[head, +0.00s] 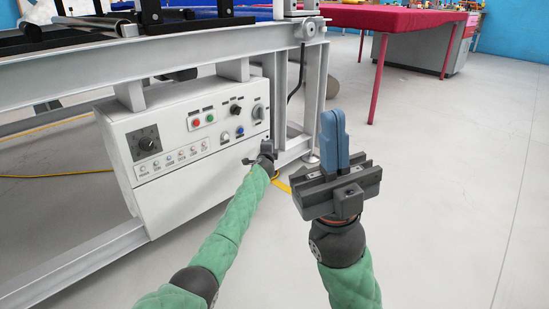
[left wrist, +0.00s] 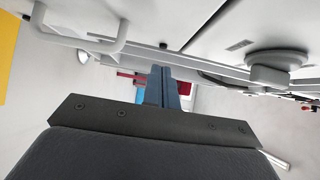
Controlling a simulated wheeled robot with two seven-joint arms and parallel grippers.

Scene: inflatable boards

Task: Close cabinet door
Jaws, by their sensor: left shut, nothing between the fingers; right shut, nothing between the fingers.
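A white cabinet (head: 180,190) with buttons and dials on its front hangs under a grey metal frame in the head view. I cannot tell whether its front is fully closed. My left gripper (head: 262,155) is at the right end of the cabinet's front; whether it touches is unclear. In the left wrist view its blue fingers (left wrist: 163,87) are together and empty, with a pale handle (left wrist: 85,40) at upper left and a round knob (left wrist: 280,62) at right. My right gripper (head: 335,140) points up, shut and empty, over open floor right of the cabinet.
The metal frame (head: 160,58) runs above the cabinet, with a leg (head: 313,100) just right of it. A red-covered table (head: 390,20) stands at the back right. A yellow cable (head: 50,176) lies on the floor at left. The grey floor at right is clear.

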